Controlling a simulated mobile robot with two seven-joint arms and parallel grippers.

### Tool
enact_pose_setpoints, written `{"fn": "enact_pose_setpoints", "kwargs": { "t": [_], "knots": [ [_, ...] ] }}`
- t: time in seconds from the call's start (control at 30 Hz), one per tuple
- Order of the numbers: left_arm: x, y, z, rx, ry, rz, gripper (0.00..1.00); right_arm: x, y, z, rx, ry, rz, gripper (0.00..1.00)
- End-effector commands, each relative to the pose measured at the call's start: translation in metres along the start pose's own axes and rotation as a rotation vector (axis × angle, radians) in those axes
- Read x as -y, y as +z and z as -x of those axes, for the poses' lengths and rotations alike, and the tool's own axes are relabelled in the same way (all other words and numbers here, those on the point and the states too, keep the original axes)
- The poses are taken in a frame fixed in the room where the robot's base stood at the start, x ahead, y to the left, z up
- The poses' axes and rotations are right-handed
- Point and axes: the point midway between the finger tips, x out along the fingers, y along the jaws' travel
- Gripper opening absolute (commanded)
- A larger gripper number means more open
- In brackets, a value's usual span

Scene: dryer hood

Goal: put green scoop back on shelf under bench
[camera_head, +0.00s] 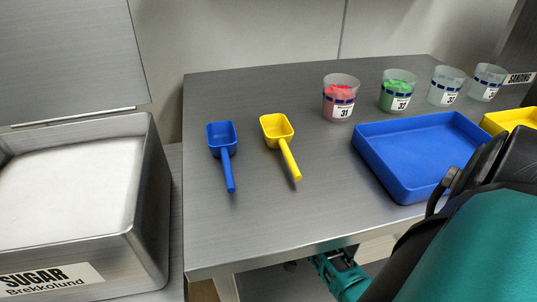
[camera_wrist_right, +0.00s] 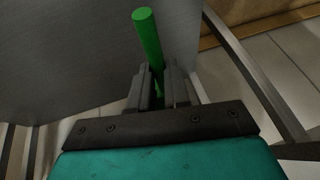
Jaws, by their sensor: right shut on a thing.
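The green scoop shows in the right wrist view as a green handle (camera_wrist_right: 147,36). My right gripper (camera_wrist_right: 166,90) is shut on it, and the handle sticks out beyond the fingers. The scoop's bowl cannot be made out. In the head view, part of my right arm reaches down past the front edge of the steel bench (camera_head: 235,235), with its lower end partly under the top. The scoop cannot be made out there. A plain grey surface (camera_wrist_right: 75,60) lies close beside the handle in the wrist view; I cannot tell whether it is the shelf. My left gripper is not in view.
On the bench lie a blue scoop (camera_head: 222,140), a yellow scoop (camera_head: 277,130) and a blue tray (camera_head: 420,150). Several cups, including a red-filled one (camera_head: 340,98), stand at the back. A sugar bin (camera_head: 135,225) is at left. Bench legs (camera_wrist_right: 262,85) frame the lower space.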

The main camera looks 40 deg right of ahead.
Motion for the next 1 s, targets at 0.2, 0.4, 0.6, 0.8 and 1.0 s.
{"fn": "enact_pose_setpoints", "kwargs": {
  "t": [0.2, 0.4, 0.6, 0.8, 1.0],
  "knots": [
    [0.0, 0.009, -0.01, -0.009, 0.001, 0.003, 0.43, -0.006, 0.013, -0.029, 0.003, 0.0, -0.001, 0.0],
    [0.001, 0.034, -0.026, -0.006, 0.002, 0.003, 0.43, -0.017, 0.035, -0.08, 0.002, 0.001, -0.001, 0.0],
    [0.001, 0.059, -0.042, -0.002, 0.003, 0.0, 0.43, -0.027, 0.055, -0.124, 0.001, 0.0, -0.001, 0.0],
    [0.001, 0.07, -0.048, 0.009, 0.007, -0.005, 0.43, -0.031, 0.062, -0.142, -0.001, 0.001, 0.0, 0.0],
    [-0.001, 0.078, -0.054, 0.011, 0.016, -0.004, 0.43, -0.035, 0.072, -0.163, 0.0, 0.0, -0.001, 0.0]
  ]
}}
